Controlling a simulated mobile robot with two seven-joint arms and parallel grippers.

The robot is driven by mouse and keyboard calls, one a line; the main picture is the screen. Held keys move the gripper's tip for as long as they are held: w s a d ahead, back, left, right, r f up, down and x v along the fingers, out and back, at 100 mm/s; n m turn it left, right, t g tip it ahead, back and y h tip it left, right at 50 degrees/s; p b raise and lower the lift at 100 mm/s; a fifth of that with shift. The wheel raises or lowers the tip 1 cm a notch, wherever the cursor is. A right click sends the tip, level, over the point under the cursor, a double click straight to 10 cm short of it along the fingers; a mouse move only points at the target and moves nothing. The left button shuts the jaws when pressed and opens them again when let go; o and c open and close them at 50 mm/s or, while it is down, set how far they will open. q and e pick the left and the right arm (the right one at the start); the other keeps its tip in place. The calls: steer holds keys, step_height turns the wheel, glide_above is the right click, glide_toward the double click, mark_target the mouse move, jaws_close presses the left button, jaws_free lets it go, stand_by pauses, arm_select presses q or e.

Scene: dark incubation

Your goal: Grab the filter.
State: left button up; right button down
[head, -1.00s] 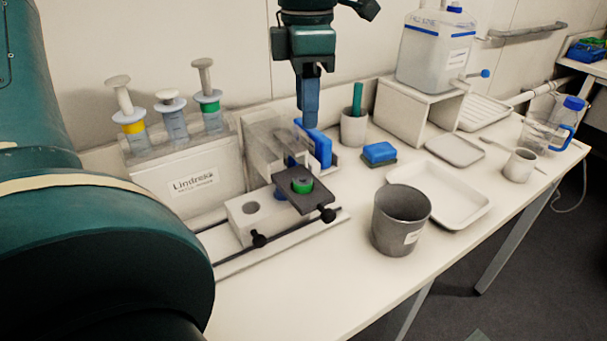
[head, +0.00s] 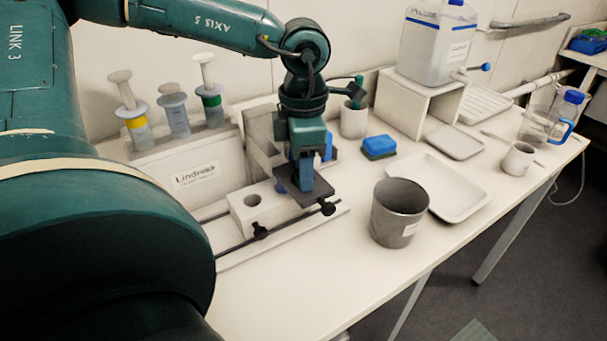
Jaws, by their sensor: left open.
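My left gripper (head: 303,186) has its blue fingers pointing down over the dark plate (head: 322,200) of the white fixture. It is open. The small round green piece on that plate, which may be the filter, is hidden behind the fingers now. I cannot tell whether the fingers touch it. The white block (head: 240,216) with a round hole is just left of the plate. My right gripper is not in view.
A rack labelled Lindreka (head: 198,176) holds syringes at the left. A grey bin (head: 396,226) stands right of the fixture. A white tray (head: 474,207), a blue sponge (head: 379,146) and a grey cup (head: 353,123) are farther back. The front table area is clear.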

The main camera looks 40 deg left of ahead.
arm_select(q)
steer(key=c, duration=0.7)
steer(key=shift+r, duration=0.15)
